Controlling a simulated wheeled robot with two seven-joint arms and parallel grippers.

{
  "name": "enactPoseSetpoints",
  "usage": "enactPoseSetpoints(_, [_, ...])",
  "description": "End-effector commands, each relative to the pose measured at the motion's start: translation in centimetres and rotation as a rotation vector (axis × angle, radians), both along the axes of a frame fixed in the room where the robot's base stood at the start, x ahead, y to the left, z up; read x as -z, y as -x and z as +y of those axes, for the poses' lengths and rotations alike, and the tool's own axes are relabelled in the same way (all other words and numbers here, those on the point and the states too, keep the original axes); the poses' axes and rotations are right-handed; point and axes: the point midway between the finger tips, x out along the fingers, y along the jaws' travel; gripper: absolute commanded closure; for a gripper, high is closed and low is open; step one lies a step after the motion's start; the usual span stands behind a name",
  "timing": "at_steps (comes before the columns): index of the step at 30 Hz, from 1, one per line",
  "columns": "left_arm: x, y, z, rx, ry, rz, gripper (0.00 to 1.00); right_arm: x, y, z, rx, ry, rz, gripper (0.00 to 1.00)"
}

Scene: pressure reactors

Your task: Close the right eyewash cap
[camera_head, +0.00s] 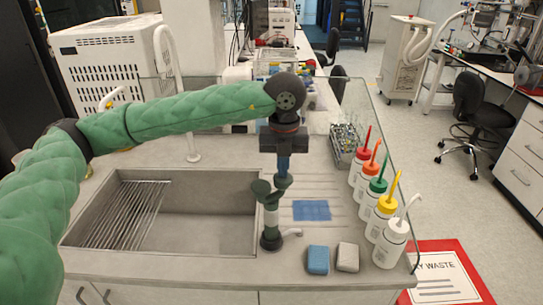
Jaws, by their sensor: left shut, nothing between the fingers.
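The eyewash unit (271,219) stands on the counter at the right edge of the sink, with a dark green and white body on a dark base. Its left cap (261,189) shows as a dark green disc at the upper left. Its right cap (283,181) is a dark green disc at the upper right, directly below my left gripper. My left gripper (284,170) points down with its fingers shut and empty. Its tips are at or just above the right cap; I cannot tell whether they touch. The cap hinges are too small to make out. My right gripper is not in view.
The steel sink (220,248) lies left of the eyewash. A row of wash bottles (368,187) with coloured tops stands to the right. A blue sponge (318,260), a pale sponge (347,257) and a blue mat (311,210) lie between. A white tap (178,90) rises behind the sink.

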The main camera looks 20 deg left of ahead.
Motion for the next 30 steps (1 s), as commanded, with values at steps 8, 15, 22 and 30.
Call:
enactPoseSetpoints(8, [-0.3, 0.0, 0.0, 0.000, 0.000, -0.001, 1.00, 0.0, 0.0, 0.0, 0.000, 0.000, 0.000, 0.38])
enactPoseSetpoints(15, [-1.7, 0.0, 0.0, 0.001, 0.001, 0.000, 1.00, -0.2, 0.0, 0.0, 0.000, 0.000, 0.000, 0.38])
enactPoseSetpoints(22, [-3.2, 0.0, 0.0, 0.000, 0.001, -0.001, 1.00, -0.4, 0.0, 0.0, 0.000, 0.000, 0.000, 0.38])
enactPoseSetpoints(30, [-4.9, 0.0, 0.0, 0.000, 0.000, 0.000, 1.00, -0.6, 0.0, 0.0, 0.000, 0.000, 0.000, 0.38])
